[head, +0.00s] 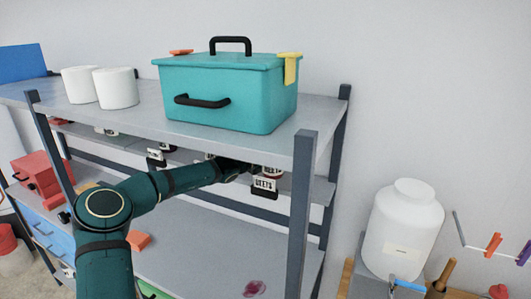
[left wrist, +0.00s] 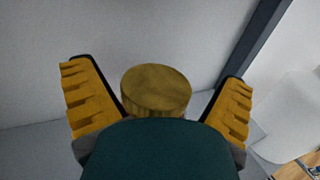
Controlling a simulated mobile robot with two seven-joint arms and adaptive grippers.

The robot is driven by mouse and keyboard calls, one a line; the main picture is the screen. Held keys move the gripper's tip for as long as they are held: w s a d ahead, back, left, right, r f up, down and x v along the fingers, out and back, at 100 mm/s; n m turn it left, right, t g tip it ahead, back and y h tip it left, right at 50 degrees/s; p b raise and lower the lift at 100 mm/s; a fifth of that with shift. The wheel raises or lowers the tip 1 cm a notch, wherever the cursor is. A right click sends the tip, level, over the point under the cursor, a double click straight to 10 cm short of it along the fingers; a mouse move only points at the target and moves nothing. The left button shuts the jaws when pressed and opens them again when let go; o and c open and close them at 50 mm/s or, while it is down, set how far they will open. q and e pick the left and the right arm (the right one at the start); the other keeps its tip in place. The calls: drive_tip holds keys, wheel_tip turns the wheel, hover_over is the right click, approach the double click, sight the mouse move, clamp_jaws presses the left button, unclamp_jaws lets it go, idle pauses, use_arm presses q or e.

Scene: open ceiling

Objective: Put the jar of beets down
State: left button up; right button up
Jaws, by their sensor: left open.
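The jar of beets (head: 265,184), with a white label and dark lettering, is at the front of the shelf unit's middle shelf, near the right post. Its round gold lid (left wrist: 156,88) shows in the left wrist view. My left gripper (head: 245,170) reaches in at the jar, partly hidden behind its own arm in the head view. In the left wrist view its yellow fingers (left wrist: 156,98) are spread, one on each side of the lid, with a visible gap on both sides. The jar's lower part is hidden there. My right gripper is in neither view.
A teal toolbox (head: 215,95) and two white containers (head: 117,88) stand on the top shelf (head: 60,92) above. Other labelled jars (head: 157,157) stand further left on the middle shelf. The right post (head: 302,200) is close to the jar. A large white jug (head: 402,230) stands at the right.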

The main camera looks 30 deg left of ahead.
use_arm(q)
drive_tip(key=b+v, duration=0.2)
drive_tip(key=v, duration=1)
drive_tip(key=shift+b, duration=0.3)
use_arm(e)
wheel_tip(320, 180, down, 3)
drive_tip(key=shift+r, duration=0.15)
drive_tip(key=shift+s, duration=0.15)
